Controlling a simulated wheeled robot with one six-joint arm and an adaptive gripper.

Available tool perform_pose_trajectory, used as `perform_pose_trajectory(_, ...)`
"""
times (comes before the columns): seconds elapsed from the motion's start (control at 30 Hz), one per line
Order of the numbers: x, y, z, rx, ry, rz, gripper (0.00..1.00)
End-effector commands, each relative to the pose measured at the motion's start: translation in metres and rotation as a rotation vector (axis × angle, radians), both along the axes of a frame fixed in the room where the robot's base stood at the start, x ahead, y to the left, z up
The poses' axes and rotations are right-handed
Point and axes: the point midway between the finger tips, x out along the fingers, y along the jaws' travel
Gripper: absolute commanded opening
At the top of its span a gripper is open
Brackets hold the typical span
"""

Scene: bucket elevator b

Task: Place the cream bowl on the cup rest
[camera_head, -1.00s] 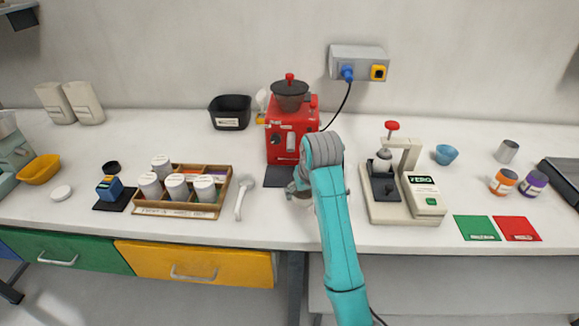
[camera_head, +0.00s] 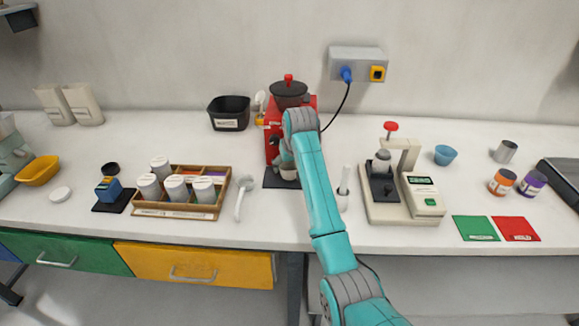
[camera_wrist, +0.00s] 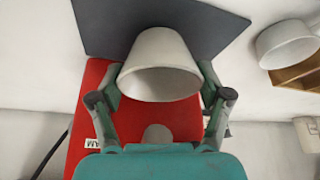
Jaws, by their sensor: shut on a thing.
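The cream bowl (camera_wrist: 160,62) is between my gripper's fingers (camera_wrist: 160,74) in the wrist view, with its open rim toward the camera. My gripper is shut on it. In the head view the bowl (camera_head: 288,171) shows as a small pale shape below my wrist, partly hidden by the arm. The dark flat plate in front of the red machine, seemingly the cup rest (camera_head: 271,182), lies under or just behind the bowl. It also shows in the wrist view (camera_wrist: 92,28). I cannot tell whether the bowl touches it.
The red machine (camera_head: 270,146) stands close behind my gripper. A white spoon-like tool (camera_head: 241,198) and a wooden rack (camera_head: 224,196) are to the left. A white upright object (camera_head: 343,188) and a cream scale-like press (camera_head: 405,203) are to the right.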

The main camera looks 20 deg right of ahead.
Motion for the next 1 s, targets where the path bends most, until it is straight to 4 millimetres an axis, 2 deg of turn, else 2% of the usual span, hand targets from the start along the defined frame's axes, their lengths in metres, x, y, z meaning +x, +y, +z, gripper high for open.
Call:
perform_pose_trajectory(0.43,-0.0004,-0.0001,-0.0076,0.000,-0.001,0.000,0.39)
perform_pose_trajectory(0.47,-0.0004,-0.0001,-0.0074,0.000,-0.001,0.000,0.85)
perform_pose_trajectory(0.5,-0.0004,-0.0001,-0.0073,0.000,-0.001,0.000,0.95)
perform_pose_trajectory(0.53,-0.0005,-0.0001,-0.0072,0.000,-0.001,0.000,1.00)
perform_pose_trajectory(0.87,-0.0004,-0.0001,-0.0067,0.000,-0.001,0.000,1.00)
perform_pose_trajectory(1.0,-0.0024,-0.0001,0.0014,0.000,-0.003,0.000,1.00)
